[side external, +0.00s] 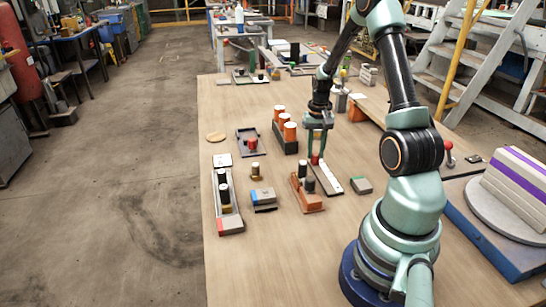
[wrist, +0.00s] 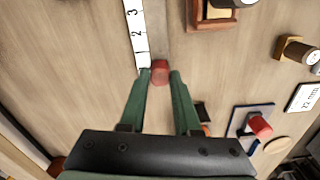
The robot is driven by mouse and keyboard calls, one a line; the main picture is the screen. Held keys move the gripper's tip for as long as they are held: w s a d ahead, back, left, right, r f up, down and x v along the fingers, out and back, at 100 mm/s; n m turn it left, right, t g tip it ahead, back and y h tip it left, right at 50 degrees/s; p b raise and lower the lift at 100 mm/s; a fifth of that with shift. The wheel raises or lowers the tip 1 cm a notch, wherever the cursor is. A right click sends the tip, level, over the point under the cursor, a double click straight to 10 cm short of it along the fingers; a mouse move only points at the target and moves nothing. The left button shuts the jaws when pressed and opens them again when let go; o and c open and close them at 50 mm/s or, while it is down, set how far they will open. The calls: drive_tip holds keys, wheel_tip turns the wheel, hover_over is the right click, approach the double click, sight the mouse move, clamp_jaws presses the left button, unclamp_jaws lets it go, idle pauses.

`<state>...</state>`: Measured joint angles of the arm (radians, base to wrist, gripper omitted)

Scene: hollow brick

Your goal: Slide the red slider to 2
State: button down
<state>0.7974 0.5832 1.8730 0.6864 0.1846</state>
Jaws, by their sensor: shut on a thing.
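The red slider (wrist: 160,72) is a small red knob. In the side view the red slider (side external: 315,159) stands at the far end of a low slider track with a white scale strip (side external: 331,182). In the wrist view the scale strip (wrist: 137,34) shows the numbers 1, 2 and 3, and the slider is beside the end near 1, short of 2. My gripper (wrist: 161,74) has its green fingers on either side of the slider and is shut on it. In the side view my gripper (side external: 316,153) points down over the track's far end.
A brown block with dark pegs (side external: 307,195) stands close left of the track. A grey-green block (side external: 362,186) lies to its right. A dark holder with orange cylinders (side external: 285,135) is behind left. Bare tabletop (side external: 275,255) lies in front.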

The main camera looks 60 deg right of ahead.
sight(320, 173)
drive_tip(key=shift+s+a, duration=1.7)
drive_tip(key=c, duration=0.6)
unclamp_jaws()
wheel_tip(320, 173, up, 12)
drive_tip(key=shift+r, duration=0.1)
